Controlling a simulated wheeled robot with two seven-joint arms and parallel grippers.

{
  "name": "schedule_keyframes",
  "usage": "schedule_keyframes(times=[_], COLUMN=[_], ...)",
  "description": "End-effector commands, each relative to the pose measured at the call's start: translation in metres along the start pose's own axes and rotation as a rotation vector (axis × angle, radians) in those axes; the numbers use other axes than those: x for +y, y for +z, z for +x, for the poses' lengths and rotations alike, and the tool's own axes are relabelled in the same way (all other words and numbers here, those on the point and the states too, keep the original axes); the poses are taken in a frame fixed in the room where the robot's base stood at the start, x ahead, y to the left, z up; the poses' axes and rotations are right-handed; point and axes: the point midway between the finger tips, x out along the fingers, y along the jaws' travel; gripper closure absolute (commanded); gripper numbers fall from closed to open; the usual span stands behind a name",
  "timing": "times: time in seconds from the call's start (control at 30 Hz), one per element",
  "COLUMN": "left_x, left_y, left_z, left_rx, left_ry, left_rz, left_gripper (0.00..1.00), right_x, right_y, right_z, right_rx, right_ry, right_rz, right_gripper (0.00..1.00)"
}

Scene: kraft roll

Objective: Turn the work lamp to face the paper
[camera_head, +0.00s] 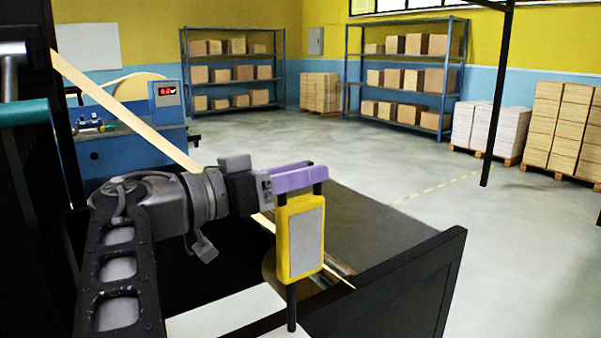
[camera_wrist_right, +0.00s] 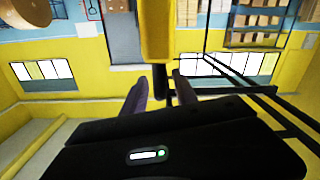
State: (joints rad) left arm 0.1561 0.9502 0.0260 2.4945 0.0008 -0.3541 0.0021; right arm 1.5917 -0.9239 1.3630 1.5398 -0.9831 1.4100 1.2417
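The work lamp (camera_head: 301,240) is a yellow box with a pale grey face, upright on a thin black post. The grey face points toward my head camera. Dark stubs rise from its top to a handle mostly hidden by my fingers. My right gripper (camera_head: 318,171) has its purple fingers along both sides of this handle. In the right wrist view, slim gaps show between the fingers and the dark handle bar (camera_wrist_right: 160,82), with the lamp (camera_wrist_right: 157,35) beyond. The kraft paper (camera_head: 125,110) runs as a tan strip from upper left, passes behind my arm and continues behind the lamp. My left gripper is out of view.
A blue machine (camera_head: 135,150) with a red display and a tan roll (camera_head: 138,86) stand at the back left. A dark panel (camera_head: 405,290) edges the machine on the lower right. Shelves (camera_head: 405,80) and stacked cartons line the far walls.

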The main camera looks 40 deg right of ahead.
Motion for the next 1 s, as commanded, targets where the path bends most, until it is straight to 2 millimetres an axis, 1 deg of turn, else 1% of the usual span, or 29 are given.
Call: schedule_keyframes(times=[0.17,0.5,0.6,1.0], left_x=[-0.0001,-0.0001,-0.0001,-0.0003], left_y=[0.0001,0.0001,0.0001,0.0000], left_z=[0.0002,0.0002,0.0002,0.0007], left_rx=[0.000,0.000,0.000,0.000], left_ry=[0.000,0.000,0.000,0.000], left_rz=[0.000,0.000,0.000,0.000], left_gripper=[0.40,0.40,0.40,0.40], right_x=[0.0000,0.0001,0.0002,0.0004], right_y=[0.0001,0.0001,0.0002,0.0007], right_z=[-0.0001,-0.0002,-0.0002,-0.0001], right_rx=[0.000,0.000,0.000,-0.001], right_ry=[0.000,0.001,0.001,0.001], right_rz=[0.000,0.000,0.000,0.000], right_gripper=[0.66,0.94,1.00,1.00])
